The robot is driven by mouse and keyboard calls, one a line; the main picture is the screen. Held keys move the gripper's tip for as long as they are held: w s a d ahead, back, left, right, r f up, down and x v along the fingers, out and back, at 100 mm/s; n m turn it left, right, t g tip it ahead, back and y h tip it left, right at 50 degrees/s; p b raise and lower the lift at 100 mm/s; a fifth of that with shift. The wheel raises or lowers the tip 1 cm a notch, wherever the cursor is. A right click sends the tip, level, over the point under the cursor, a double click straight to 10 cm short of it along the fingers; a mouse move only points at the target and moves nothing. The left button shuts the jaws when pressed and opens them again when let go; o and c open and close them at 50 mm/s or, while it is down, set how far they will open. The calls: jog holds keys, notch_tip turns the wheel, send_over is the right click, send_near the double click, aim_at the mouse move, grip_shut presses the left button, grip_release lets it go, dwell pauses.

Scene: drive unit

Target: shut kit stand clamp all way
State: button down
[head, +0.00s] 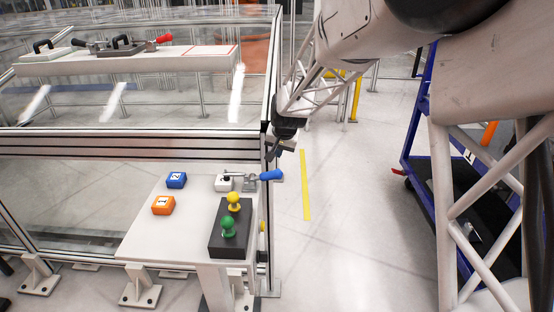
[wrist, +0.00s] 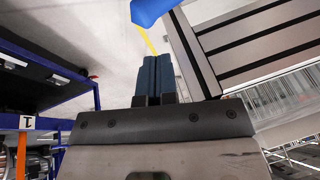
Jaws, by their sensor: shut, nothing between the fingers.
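The kit stand (head: 160,236) is a small white table in front of the glass cell. Its toggle clamp (head: 246,182) sits at the back right corner, with a blue handle (head: 271,175) lying roughly level and sticking out past the right edge. The blue handle also shows at the top of the wrist view (wrist: 150,10), ahead of the fingertips. My gripper (head: 277,150) is just above the blue handle in the head view, apart from it. In the wrist view my fingers (wrist: 154,62) are shut together with nothing between them.
The stand holds a blue block (head: 176,180), an orange block (head: 163,205) and a dark box with yellow (head: 234,202) and green (head: 228,227) knobs. An aluminium cell post (head: 268,100) stands close beside my gripper. A blue-framed cart (head: 415,130) is at right; floor between is clear.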

jog(key=d+v, duration=0.1)
jog(key=v, duration=0.6)
jog(key=shift+d, duration=0.25)
jog(key=shift+f, duration=0.1)
jog(key=s+d+r, duration=0.2)
jog(key=s+d, duration=0.2)
jog(key=s, duration=0.3)
jog(key=s+d+r+n+h, duration=0.1)
jog(key=s+d+r, duration=0.25)
jog(key=s, duration=0.45)
jog(key=s+d+r, duration=0.2)
jog(key=s+d, duration=0.2)
jog(key=s, duration=0.3)
jog(key=s+d+f, duration=0.1)
jog(key=s+d, duration=0.2)
jog(key=s, duration=0.8)
jog(key=s+d+f+g+h, duration=0.1)
jog(key=s+d+f, duration=0.1)
jog(key=s, duration=0.9)
jog(key=shift+s+d+n, duration=0.15)
jog(key=shift+d+n, duration=0.15)
jog(key=shift+d, duration=0.5)
